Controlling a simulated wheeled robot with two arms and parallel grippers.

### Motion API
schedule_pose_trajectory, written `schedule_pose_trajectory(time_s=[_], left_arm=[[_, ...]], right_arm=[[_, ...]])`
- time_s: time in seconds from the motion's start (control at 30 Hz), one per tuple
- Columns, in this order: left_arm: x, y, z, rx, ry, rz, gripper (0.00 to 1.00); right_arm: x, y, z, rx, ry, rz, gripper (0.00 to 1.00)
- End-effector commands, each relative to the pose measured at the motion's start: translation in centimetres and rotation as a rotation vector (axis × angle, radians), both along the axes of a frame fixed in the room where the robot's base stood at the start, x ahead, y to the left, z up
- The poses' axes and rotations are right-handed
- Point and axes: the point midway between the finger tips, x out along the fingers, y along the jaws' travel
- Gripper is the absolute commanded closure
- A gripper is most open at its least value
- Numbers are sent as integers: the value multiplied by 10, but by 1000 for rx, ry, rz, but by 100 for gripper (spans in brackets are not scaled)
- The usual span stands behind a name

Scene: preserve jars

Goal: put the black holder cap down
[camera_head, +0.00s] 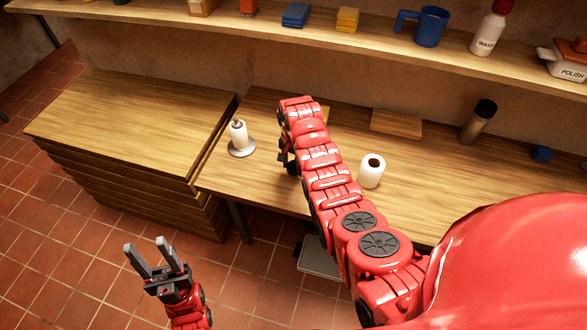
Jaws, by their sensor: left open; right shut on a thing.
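My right gripper (287,160) is over the workbench, to the right of the paper roll holder, and mostly hidden by its own red arm. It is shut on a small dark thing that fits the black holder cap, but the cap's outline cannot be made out. The holder (241,150) stands upright on a round base at the bench's left part, with a white roll on it and a thin post tip showing on top. A second white roll (371,172) stands upright to the right of my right arm. My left gripper (146,246) is open and empty, low over the tiled floor.
A wooden board (396,124) and a dark bottle (478,121) are at the bench's back. A small blue thing (542,153) is at the right. A wooden drawer unit (135,125) with a bare top adjoins at left. A loaded shelf (375,46) runs above.

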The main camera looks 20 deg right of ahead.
Motion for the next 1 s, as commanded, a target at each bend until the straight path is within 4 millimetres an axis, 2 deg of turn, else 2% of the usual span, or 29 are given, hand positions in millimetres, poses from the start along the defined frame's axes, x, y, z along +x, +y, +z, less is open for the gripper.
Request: schedule_pose_trajectory(time_s=[0.07, 0.3, 0.73, 0.77, 0.9, 1.0], left_arm=[[0, 0, 10, 0, 0, 0, 50], [0, 0, 13, 0, 0, 0, 50], [0, 0, 9, 0, 0, 0, 50], [0, 0, 10, 0, 0, 0, 50], [0, 0, 11, 0, 0, 0, 50], [0, 0, 11, 0, 0, 0, 50]], right_arm=[[-2, 1, -6, 1, 6, 0, 100], [-1, 0, -25, 1, 4, 0, 100], [-1, 0, -32, 0, 1, 0, 100], [-1, 0, -31, 0, 1, 0, 40], [-1, 0, -30, 0, 1, 0, 15], [-1, 0, -30, 0, 1, 0, 12]])
